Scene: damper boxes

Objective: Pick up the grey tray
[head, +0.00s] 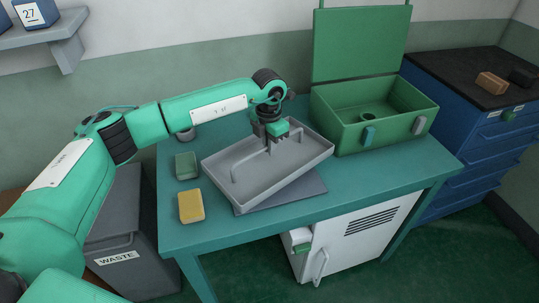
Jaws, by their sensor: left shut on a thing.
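The grey tray (290,180) is a shallow rectangular tray with raised walls and a bar-like handle (250,159) across its middle. It appears held above a dark grey mat (305,192) on the green table, slightly offset from it; how high is hard to tell. My left gripper (270,146) comes down from above and is shut on the handle. The fingertips are partly hidden by the wrist. My right gripper is not in view.
An open green box (350,136) with its lid raised stands at the table's back right. A waste bin (120,240) stands left of the table; blue drawers (462,140) stand right.

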